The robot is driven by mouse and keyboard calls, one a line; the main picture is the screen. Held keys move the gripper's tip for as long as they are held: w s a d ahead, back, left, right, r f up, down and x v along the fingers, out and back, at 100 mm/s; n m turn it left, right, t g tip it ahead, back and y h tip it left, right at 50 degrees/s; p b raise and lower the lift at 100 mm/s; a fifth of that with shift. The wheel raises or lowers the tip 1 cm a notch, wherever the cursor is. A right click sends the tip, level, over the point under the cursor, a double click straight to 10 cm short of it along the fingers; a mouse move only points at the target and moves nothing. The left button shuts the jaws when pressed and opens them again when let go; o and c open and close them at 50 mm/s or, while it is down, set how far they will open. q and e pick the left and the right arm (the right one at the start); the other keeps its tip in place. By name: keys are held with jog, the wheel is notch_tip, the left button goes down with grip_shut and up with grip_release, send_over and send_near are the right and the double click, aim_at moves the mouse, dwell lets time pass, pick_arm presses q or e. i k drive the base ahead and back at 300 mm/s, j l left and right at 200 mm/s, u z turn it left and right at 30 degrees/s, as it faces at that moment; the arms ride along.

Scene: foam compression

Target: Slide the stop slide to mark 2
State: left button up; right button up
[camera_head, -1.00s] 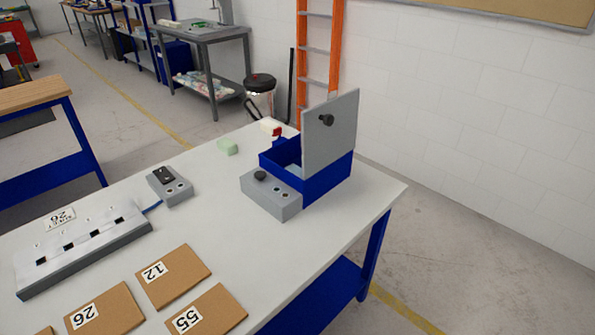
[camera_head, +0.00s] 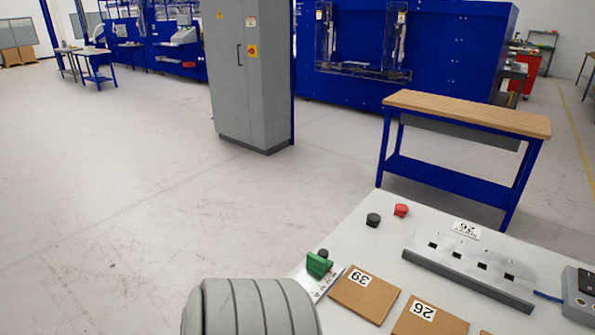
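The stop slide appears to be the green block (camera_head: 319,263) with a dark knob on top, at the table's left corner. It sits at the far end of a pale plate (camera_head: 326,284) with small printed marks. Neither of my grippers shows in this view.
Brown panels labelled 39 (camera_head: 365,294) and 26 (camera_head: 432,318) lie right of the plate. A black button (camera_head: 373,220) and a red button (camera_head: 401,210) stand at the back edge. A grey slotted block (camera_head: 470,270) is at right. A wooden-topped bench (camera_head: 470,113) stands behind.

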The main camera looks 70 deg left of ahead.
aim_at(319, 263)
jog(key=u, duration=2.2)
